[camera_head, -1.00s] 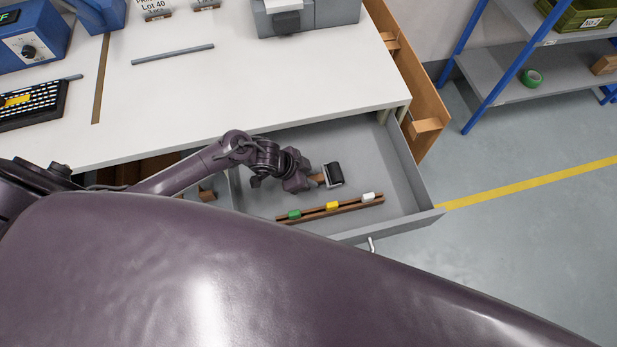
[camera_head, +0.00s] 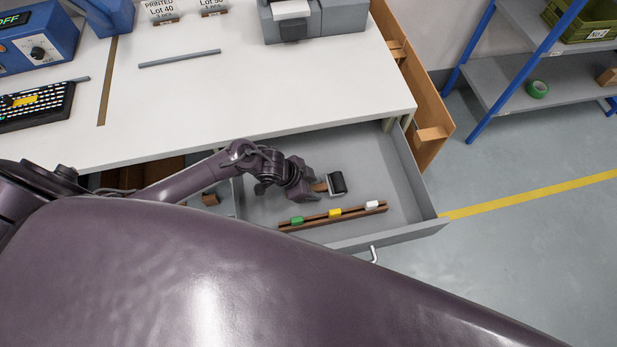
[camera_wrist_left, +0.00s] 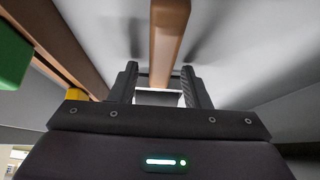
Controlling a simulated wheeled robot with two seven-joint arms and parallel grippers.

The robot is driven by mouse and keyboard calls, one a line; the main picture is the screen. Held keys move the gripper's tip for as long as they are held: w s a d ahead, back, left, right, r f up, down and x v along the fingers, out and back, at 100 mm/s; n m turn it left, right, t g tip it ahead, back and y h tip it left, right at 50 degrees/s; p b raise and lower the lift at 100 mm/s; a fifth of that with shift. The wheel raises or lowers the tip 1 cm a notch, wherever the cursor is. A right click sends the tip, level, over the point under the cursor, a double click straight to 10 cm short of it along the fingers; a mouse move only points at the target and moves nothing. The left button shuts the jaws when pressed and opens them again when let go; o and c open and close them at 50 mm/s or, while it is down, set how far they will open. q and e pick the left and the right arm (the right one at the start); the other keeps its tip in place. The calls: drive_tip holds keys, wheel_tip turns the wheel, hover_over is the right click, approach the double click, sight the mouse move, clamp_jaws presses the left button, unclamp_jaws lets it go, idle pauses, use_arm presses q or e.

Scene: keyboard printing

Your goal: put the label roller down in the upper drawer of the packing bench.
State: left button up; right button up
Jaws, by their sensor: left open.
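The label roller, with a black roller head (camera_head: 337,182) and a brown wooden handle (camera_wrist_left: 168,45), is in the open upper drawer (camera_head: 410,180) of the packing bench (camera_head: 250,85). Its head points right in the head view, toward the drawer's far end. My left gripper (camera_head: 314,189) is at the handle end, low in the drawer. In the left wrist view its two black fingers (camera_wrist_left: 160,75) stand apart, one on each side of the handle, with gaps visible. The head view does not show whether the roller rests fully on the floor. My right gripper is not in view.
A brown rack (camera_head: 350,213) with green, yellow and white pieces lies in the drawer in front of the roller. A wooden panel (camera_head: 432,100) stands at the bench's right end. Free drawer floor lies right of the roller.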

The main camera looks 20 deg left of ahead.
use_arm(q)
drive_tip(key=v, duration=1.2)
drive_tip(key=shift+r, duration=0.1)
